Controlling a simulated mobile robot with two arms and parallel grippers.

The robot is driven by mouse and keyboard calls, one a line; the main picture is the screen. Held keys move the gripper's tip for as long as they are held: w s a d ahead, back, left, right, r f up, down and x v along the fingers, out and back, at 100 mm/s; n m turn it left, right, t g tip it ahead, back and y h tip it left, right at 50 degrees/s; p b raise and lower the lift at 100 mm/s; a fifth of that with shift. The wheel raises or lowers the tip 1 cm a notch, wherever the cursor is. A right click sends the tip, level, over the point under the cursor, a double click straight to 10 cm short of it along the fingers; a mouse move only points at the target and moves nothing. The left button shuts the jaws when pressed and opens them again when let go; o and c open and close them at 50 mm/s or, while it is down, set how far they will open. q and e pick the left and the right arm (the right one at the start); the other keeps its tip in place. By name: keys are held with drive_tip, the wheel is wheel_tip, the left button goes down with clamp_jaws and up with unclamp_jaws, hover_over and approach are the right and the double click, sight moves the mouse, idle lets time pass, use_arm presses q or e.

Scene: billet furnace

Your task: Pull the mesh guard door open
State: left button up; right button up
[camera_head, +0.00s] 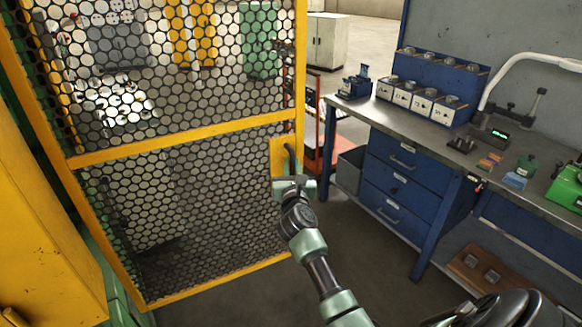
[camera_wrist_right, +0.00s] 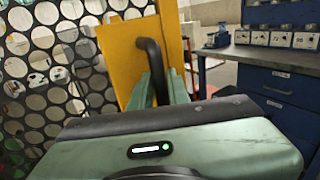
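The mesh guard door has a yellow frame (camera_head: 190,138) with dark hexagonal mesh and fills the left of the head view. A yellow plate (camera_head: 279,152) on its right edge carries a black bar handle (camera_head: 291,158). The plate (camera_wrist_right: 122,58) and the handle (camera_wrist_right: 151,62) also show in the right wrist view. My right gripper (camera_head: 293,180) is at the handle. In the wrist view its two green fingers (camera_wrist_right: 158,88) stand close on both sides of the handle and appear shut on it. The handle's lower part is hidden by the gripper. My left gripper is out of view.
A workbench (camera_head: 345,103) with blue drawers (camera_head: 402,158) stands to the right, close to my right arm. A yellow panel (camera_head: 45,225) stands at the lower left. Bare floor (camera_head: 235,295) lies below the door. Cabinets show behind the mesh.

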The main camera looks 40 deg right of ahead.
drive_tip(key=shift+o, duration=1.2)
drive_tip(key=b+v, duration=0.1)
drive_tip(key=v, duration=0.6)
drive_tip(key=shift+s+a, duration=0.25)
drive_tip(key=shift+f, duration=0.15)
